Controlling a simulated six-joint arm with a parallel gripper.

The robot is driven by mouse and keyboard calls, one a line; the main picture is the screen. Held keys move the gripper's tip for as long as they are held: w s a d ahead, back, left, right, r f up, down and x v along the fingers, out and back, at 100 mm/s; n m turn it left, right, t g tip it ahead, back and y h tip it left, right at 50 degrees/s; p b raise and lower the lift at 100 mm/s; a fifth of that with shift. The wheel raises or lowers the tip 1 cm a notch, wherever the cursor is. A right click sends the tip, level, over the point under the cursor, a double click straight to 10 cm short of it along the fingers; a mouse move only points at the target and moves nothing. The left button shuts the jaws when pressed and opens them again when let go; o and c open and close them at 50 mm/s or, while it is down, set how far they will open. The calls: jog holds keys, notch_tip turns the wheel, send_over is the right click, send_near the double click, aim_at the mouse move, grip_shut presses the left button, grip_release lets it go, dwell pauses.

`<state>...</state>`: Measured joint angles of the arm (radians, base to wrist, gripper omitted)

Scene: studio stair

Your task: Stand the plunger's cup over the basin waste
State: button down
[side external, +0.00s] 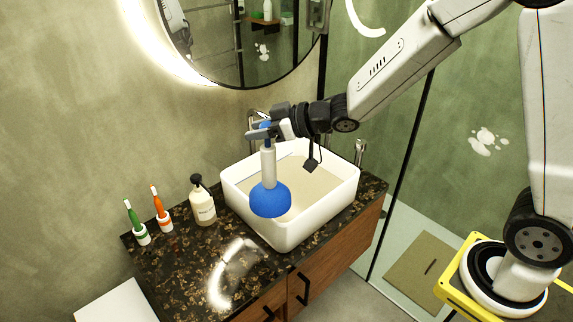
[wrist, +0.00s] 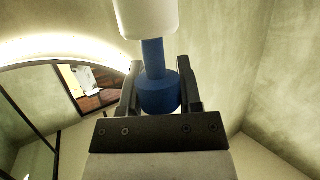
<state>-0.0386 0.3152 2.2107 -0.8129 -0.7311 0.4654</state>
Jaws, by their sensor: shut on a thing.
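The plunger has a blue cup (side external: 270,200) and a white handle (side external: 268,165) with a blue knob at its top. My gripper (side external: 262,132) is shut on the knob end, and the plunger hangs upright with its cup down. In the wrist view the blue knob (wrist: 159,92) sits between the two fingers, with the white handle (wrist: 147,16) beyond it. The white basin (side external: 341,192) stands on the dark counter. In the side view the cup overlaps the basin's near left wall; its height above the basin is hard to tell. The basin waste is not visible.
A soap bottle (side external: 202,203) with a black pump stands left of the basin. The counter front (side external: 215,275) is clear.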

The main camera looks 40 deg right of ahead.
jog(key=w+d+m+t+h, duration=0.1)
jog(key=w+d+m+h, duration=0.1)
jog(key=w+d, duration=0.6)
notch_tip(320, 180, down, 12)
jog(key=d, duration=0.2)
jog(key=shift+s, duration=0.25)
jog(key=shift+f, duration=0.15)
jog(key=shift+f, duration=2.3)
jog(key=shift+c, duration=1.4)
grip_release()
